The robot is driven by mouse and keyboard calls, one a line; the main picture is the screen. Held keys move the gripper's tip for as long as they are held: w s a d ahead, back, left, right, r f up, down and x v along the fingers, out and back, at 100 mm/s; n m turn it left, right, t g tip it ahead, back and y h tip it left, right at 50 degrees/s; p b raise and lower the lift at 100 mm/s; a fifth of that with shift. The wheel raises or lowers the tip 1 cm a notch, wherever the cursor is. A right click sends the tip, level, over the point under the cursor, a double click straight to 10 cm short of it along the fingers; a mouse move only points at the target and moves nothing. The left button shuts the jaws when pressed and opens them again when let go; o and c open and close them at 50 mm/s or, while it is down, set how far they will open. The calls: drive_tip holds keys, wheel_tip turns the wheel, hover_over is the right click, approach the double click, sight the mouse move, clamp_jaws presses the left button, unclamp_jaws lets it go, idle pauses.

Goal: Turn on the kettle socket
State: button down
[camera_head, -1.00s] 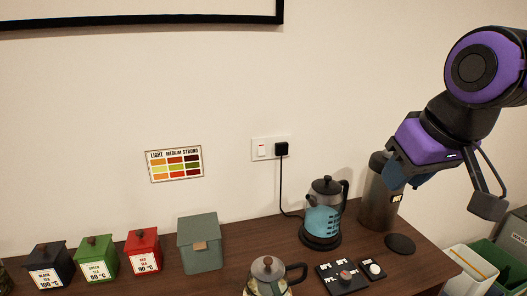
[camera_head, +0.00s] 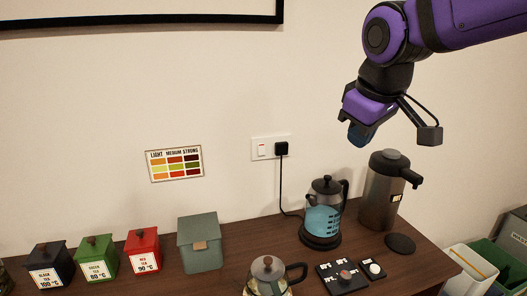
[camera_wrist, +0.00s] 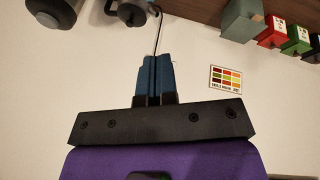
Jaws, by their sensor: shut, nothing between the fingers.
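The kettle socket (camera_head: 262,149) is a white wall plate with a rocker switch marked in red on its left side. A black plug (camera_head: 281,149) fills its right side, and a black cord runs down to the kettle. The kettle (camera_head: 323,219), with blue water showing, stands on its black base on the counter. My gripper (camera_head: 357,136) is raised to the right of the socket, above the kettle and apart from both. In the wrist view its blue fingers (camera_wrist: 158,75) are together and empty, and they hide the socket there.
A tall metal flask (camera_head: 379,195) stands right of the kettle. A glass teapot (camera_head: 268,275) and a small black control panel (camera_head: 340,278) are in front. Tea boxes (camera_head: 96,258) line the left. A colour chart (camera_head: 175,164) hangs on the wall. The wall around the socket is clear.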

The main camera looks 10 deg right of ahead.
sight(261, 150)
drive_tip(key=w+a+f+n, duration=0.2)
drive_tip(key=w+n, duration=0.2)
drive_tip(key=w, duration=0.6)
drive_tip(key=w+a+f+n, duration=0.3)
drive_tip(key=w+n, duration=0.2)
drive_tip(key=w, duration=0.6)
drive_tip(key=w+a+f+n+g+y, duration=0.1)
drive_tip(key=w+a+f+n, duration=0.1)
drive_tip(key=w, duration=0.8)
drive_tip(key=shift+w+a+f+n, duration=0.2)
drive_tip(key=shift+f+n, duration=0.55)
drive_tip(key=shift+n, duration=0.65)
drive_tip(key=w+f, duration=0.7)
drive_tip(key=f, duration=0.3)
drive_tip(key=shift+a, duration=0.2)
